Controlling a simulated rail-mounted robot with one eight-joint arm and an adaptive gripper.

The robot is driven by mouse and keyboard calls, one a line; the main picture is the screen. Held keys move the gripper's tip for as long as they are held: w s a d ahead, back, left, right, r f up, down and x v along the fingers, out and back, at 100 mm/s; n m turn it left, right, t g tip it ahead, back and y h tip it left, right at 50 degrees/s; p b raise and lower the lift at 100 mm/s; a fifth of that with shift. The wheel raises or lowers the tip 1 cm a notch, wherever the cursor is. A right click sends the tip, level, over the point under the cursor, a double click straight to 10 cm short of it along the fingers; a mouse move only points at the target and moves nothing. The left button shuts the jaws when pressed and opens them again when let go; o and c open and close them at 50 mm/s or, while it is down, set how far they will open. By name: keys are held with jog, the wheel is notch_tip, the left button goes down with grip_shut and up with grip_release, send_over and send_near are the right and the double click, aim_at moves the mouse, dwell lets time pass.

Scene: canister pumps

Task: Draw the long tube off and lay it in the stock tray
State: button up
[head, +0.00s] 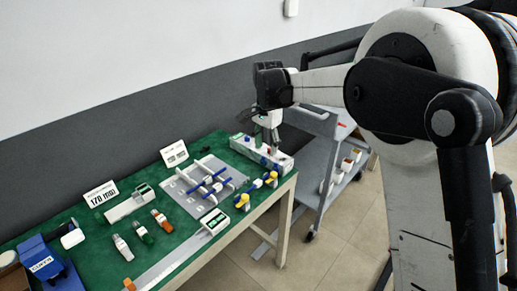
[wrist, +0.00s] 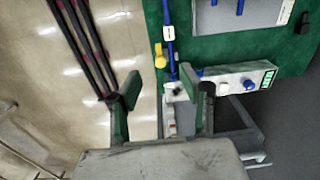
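My gripper (head: 268,138) is above the white pump block (head: 262,153) at the far right end of the green bench. In the wrist view my gripper (wrist: 160,76) is open, its green-padded fingers wide apart with nothing held. A blue tube with a white tag (wrist: 169,33) runs toward the gap between the fingers, beside a yellow fitting (wrist: 160,58). The pump block (wrist: 234,81) has a blue knob and green display. I cannot tell which tube is the long one. A grey tray (head: 178,186) with white blocks and blue tubes lies mid-bench; I cannot tell whether it is the stock tray.
A white holder (head: 129,204), several coloured bottle-like pieces (head: 161,220) and a small display box (head: 215,222) stand on the bench. A blue machine (head: 40,262) is at the left. A grey cart (head: 318,150) with small bins stands beyond the right end.

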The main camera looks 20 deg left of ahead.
aim_at(258, 181)
jog(key=a+f, duration=0.1)
jog(key=f, duration=0.4)
jog(key=a+f, duration=0.1)
jog(key=f, duration=1)
jog(key=shift+w+a+f+b, duration=0.1)
jog(key=shift+a+f+b, duration=0.05)
jog(key=shift+a+b, duration=0.2)
jog(key=shift+c, duration=0.3)
grip_shut()
jog(key=shift+s+a, duration=0.35)
jog(key=shift+s, duration=0.3)
jog(key=shift+s+a, duration=0.35)
jog(key=shift+s, duration=0.3)
jog(key=shift+r+p, duration=0.7)
jog(key=shift+r, duration=2.35)
